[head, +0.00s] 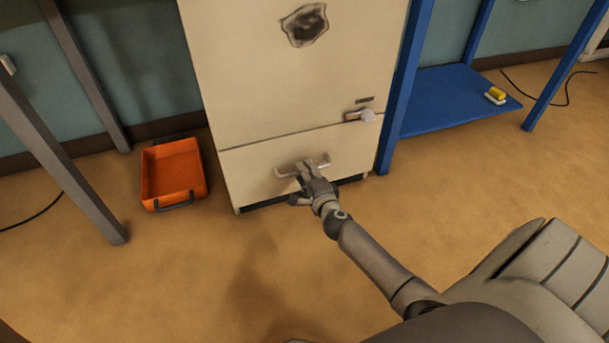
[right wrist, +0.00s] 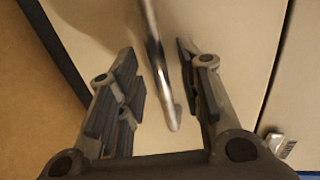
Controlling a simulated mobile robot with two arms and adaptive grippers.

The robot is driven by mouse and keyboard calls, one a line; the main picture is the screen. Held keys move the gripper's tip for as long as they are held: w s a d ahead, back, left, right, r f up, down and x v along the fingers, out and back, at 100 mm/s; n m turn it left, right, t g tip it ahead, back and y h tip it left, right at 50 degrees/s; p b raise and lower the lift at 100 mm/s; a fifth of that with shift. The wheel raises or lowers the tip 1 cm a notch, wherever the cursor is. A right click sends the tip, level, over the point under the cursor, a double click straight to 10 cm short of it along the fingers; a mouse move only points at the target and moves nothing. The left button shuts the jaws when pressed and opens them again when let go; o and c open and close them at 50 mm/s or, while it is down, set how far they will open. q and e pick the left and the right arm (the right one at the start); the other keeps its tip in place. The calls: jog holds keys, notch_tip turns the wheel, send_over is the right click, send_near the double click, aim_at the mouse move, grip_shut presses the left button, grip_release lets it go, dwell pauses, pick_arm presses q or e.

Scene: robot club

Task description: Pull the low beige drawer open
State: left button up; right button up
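The low beige drawer (head: 247,180) is the bottom front of the beige cabinet in the head view and looks shut. Its light bar handle (head: 288,170) is partly covered by my right gripper (head: 304,175). In the right wrist view the handle (right wrist: 157,65) runs between the two fingers of my right gripper (right wrist: 160,92), with a visible gap on both sides. The right gripper is open around the handle. The drawer front (right wrist: 235,35) fills the background there. My left gripper is not in view.
An orange crate (head: 173,172) stands on the floor left of the cabinet. A blue shelf (head: 445,98) with a yellow and white item (head: 496,95) is on the right. A latch handle (head: 362,116) sits above the drawer. The floor before the drawer is free apart from my arm.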

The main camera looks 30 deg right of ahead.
jog(key=shift+w+d+f, duration=0.1)
jog(key=shift+w+d, duration=0.05)
jog(key=shift+w, duration=0.55)
jog(key=shift+c, duration=0.4)
grip_shut()
